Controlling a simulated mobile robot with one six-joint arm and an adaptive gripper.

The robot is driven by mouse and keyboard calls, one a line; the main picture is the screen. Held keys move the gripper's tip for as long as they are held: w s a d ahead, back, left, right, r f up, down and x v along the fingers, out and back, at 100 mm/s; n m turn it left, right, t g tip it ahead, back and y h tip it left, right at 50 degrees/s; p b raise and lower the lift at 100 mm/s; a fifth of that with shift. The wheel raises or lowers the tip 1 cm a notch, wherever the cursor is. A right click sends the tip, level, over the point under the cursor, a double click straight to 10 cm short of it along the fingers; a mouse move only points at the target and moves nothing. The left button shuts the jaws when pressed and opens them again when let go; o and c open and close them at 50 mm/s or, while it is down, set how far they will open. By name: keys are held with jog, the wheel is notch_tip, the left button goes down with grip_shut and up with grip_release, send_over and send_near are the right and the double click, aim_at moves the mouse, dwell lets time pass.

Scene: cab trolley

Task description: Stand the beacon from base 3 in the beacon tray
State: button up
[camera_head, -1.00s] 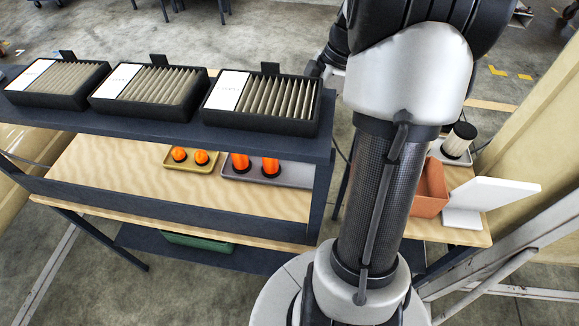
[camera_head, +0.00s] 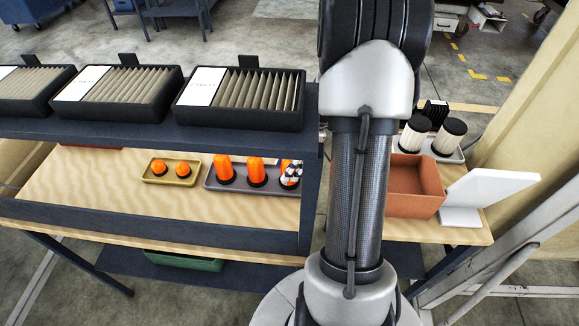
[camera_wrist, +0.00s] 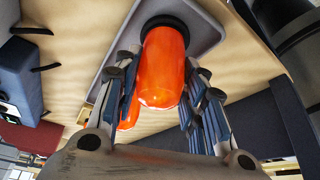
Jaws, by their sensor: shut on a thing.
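An orange beacon with a black base stands upright at the right end of a grey tray (camera_head: 238,191), partly hidden by my gripper (camera_head: 290,177). In the wrist view my gripper (camera_wrist: 160,75) is shut on this beacon (camera_wrist: 163,68), fingers on both sides of it. Its black base is at the floor of the grey tray (camera_wrist: 207,28); I cannot tell if it touches. Two more orange beacons, a left one (camera_head: 224,167) and a middle one (camera_head: 257,171), stand in the same tray. No base numbers are readable.
A yellow tray (camera_head: 150,179) with two small orange beacons is to the left on the wooden shelf. A dark upper shelf (camera_head: 150,134) with filter boxes (camera_head: 240,98) overhangs them. A dark post (camera_head: 310,200) is close right. A terracotta bin (camera_head: 413,192) stands further right.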

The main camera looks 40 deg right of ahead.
jog(key=shift+r, duration=0.1)
jog(key=shift+f, duration=0.2)
jog(key=o, duration=1.2)
jog(key=shift+c, duration=0.2)
jog(key=shift+r, duration=0.15)
jog(key=shift+r, duration=0.2)
jog(key=p+v, duration=0.3)
jog(key=v, duration=0.8)
jog(key=shift+d+r+p, duration=0.2)
jog(key=shift+r+p, duration=0.1)
